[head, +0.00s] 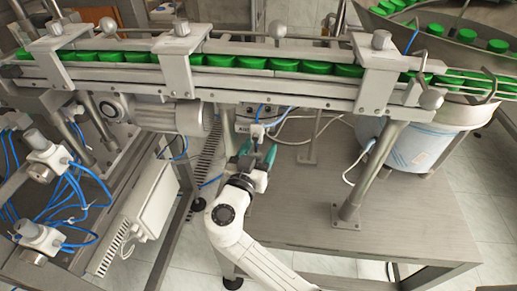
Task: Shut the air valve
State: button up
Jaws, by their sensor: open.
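My gripper (258,154) is near the middle of the head view, with its two teal fingertips apart and nothing seen between them. It is just below a small light-grey unit (250,127) with dark lettering and blue hoses, under the conveyor. This unit looks like the air valve. Its handle is too small to make out, so I cannot tell whether it is open or shut. I cannot tell whether my fingertips touch the unit.
The conveyor (330,88) with several green caps runs above my gripper. A motor (170,116) is at left, and a support post (372,170) stands at right on the metal table (305,210). Blue hoses and fittings (48,165) crowd the far left.

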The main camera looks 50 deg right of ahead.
grip_shut()
dwell(0.4)
jog(key=shift+s+f, duration=0.1)
jog(key=s+d+r+n+t, duration=0.1)
jog(key=s+r+n+t, duration=0.1)
jog(key=n, duration=0.8)
jog(key=s+d+r+n+t, duration=0.2)
jog(key=r+n, duration=0.2)
jog(key=n, duration=0.6)
jog(key=shift+s+r+b, duration=0.3)
jog(key=shift+r+b, duration=0.05)
jog(key=shift+r, duration=0.05)
dwell(0.4)
grip_release()
